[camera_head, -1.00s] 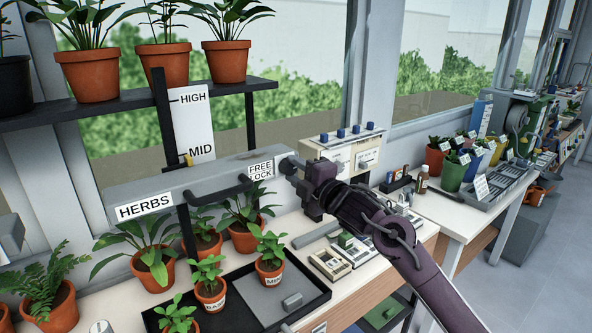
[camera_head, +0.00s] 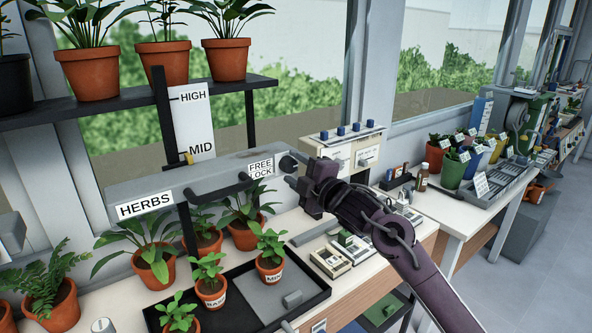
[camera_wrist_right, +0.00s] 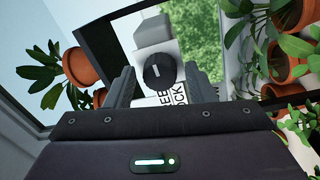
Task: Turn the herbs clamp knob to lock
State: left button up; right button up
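The dark round clamp knob (camera_head: 287,163) sits at the right end of the grey HERBS rail (camera_head: 208,181), beside the FREE/LOCK label (camera_head: 261,167). In the right wrist view the knob (camera_wrist_right: 159,71) shows a short white mark running roughly along the label's lines of text; I cannot tell which word it points to. My right gripper (camera_head: 298,173) is just to the right of the knob, facing it. Its fingers are open on either side of the knob in the right wrist view, and nothing is held. My left gripper is not in view.
Potted herbs stand below the rail, some on a black tray (camera_head: 322,291). A black shelf (camera_head: 262,84) with palms is above. A control box (camera_head: 343,150) stands behind my right gripper. The windowsill bench continues right with pots and trays.

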jog(key=shift+o, duration=0.2)
jog(key=shift+s+d+f, duration=0.1)
jog(key=shift+s+d, duration=0.15)
jog(key=shift+s, duration=0.05)
jog(key=b+v, duration=0.2)
jog(key=v, duration=0.5)
